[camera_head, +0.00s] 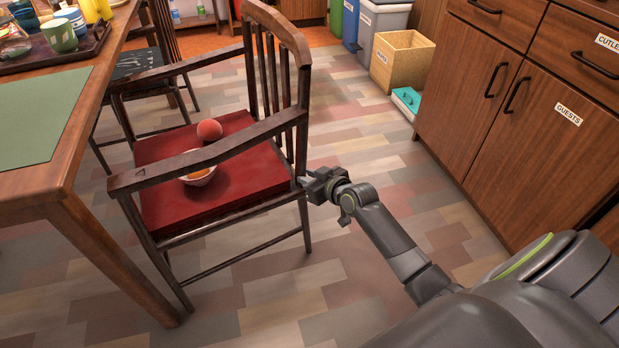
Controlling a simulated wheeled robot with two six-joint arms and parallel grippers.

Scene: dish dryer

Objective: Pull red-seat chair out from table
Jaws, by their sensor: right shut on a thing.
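The red-seat chair (235,184) stands upright beside the wooden table (62,192), its front side toward the table and its slatted back to the right. A reddish ball (209,130) and a small white bowl (199,178) with something orange in it rest on the seat. My right gripper (304,184) is shut on the chair at the lower rear corner, by the back post near the seat. The exact grip is partly hidden by the gripper body. My left gripper is not in view.
Wooden cabinets (480,95) line the right side. A wooden box (401,62), a grey bin (381,25) and a teal-and-white item (407,99) stand at the back. A dark chair (140,65) is behind. The floor between chair and cabinets is clear.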

